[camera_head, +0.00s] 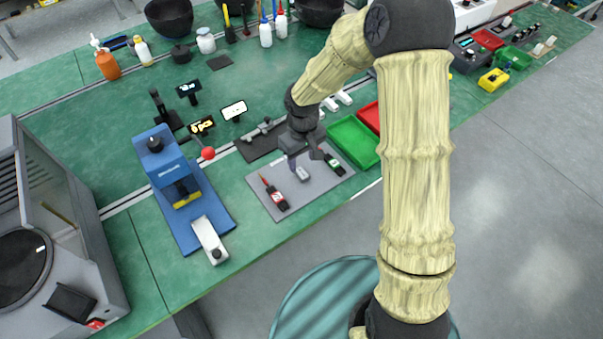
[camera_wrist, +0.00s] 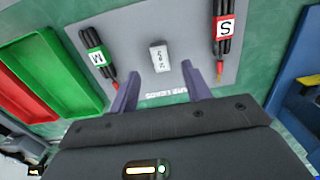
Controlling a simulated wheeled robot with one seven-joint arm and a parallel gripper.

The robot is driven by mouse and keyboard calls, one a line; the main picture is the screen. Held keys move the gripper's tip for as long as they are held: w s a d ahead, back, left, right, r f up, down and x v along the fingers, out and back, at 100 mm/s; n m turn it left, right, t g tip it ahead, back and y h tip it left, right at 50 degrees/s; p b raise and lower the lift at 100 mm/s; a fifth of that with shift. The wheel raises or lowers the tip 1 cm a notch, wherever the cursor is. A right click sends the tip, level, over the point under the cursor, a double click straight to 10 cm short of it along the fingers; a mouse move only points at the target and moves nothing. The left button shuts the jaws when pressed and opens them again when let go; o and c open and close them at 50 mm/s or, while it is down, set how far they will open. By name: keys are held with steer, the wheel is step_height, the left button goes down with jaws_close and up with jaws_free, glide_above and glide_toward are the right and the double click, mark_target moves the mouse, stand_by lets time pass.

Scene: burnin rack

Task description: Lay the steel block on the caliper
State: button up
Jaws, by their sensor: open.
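A small light-grey block (camera_head: 302,173) with dark print on its top, which looks like the steel block, lies on a grey mat (camera_head: 310,196). It also shows in the wrist view (camera_wrist: 159,57), between two bundles of leads. My gripper (camera_head: 304,162) is open and empty, low over the mat close to the block. In the wrist view its two purple fingers (camera_wrist: 160,72) point toward the block, which shows just past the fingertips and apart from them. A grey metal tool on a dark mat (camera_head: 258,147), behind the gripper, may be the caliper; its details are too small to tell.
Black leads with a red label (camera_head: 277,196) and with a green label (camera_head: 334,165) flank the block. Green (camera_head: 352,142) and red (camera_head: 369,116) trays stand to the right. A blue press (camera_head: 171,165) stands left. Bare green bench lies in front of the mat.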

mark_target(302, 172)
steer(key=shift+f, duration=0.25)
steer(key=shift+f, duration=0.1)
steer(key=f, duration=0.5)
steer(key=shift+w+a+p, duration=0.15)
steer(key=shift+w+p, duration=0.05)
steer(key=shift+p, duration=0.1)
steer(key=shift+c, duration=0.2)
jaws_close()
